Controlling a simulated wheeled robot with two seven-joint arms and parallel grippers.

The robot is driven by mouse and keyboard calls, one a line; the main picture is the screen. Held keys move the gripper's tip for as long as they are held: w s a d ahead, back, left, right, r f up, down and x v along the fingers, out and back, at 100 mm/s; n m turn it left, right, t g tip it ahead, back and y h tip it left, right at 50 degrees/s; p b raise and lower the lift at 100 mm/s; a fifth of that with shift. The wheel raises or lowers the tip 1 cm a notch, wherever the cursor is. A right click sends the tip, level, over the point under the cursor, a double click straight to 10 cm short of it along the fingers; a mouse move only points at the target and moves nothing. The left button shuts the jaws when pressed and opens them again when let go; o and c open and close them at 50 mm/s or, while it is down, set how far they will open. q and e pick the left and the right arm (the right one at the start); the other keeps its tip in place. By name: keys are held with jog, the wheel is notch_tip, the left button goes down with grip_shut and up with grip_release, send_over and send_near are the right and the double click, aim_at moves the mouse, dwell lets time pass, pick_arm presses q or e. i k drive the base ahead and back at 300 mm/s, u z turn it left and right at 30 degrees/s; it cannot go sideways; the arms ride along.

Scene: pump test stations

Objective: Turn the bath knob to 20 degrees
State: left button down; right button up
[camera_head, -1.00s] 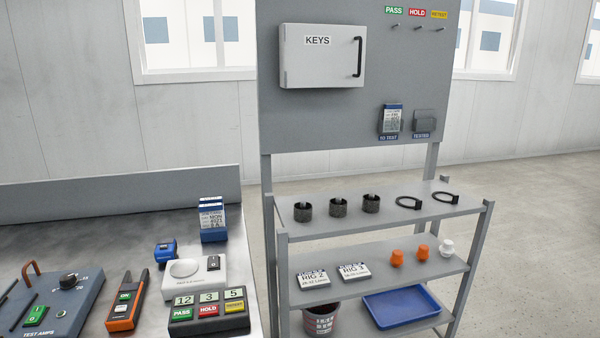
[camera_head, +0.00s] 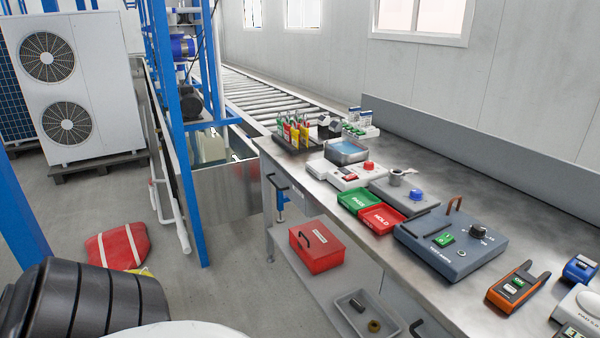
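No label reading "bath" can be made out. A shallow tray of blue liquid (camera_head: 347,151) sits toward the far part of the steel bench. In front of it is a white unit (camera_head: 343,176) with a red knob (camera_head: 368,166). A grey box nearer on the bench carries a blue knob (camera_head: 417,194). A blue-grey test box has a black knob (camera_head: 478,231) with a scale around it. The angle of each knob is too small to read. Neither of my grippers is in view.
A green tray (camera_head: 358,200) and a red HOLD tray (camera_head: 381,219) lie at the bench's front edge. A red box (camera_head: 316,247) stands on the shelf below. An open metal tank (camera_head: 222,180) stands beyond, beside blue posts. Grey floor left of the bench is partly clear.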

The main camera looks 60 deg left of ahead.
aim_at(369, 165)
jog(key=u, duration=1)
jog(key=k, duration=0.3)
jog(key=u, duration=2.25)
jog(key=i, duration=1.75)
jog(key=z, duration=0.5)
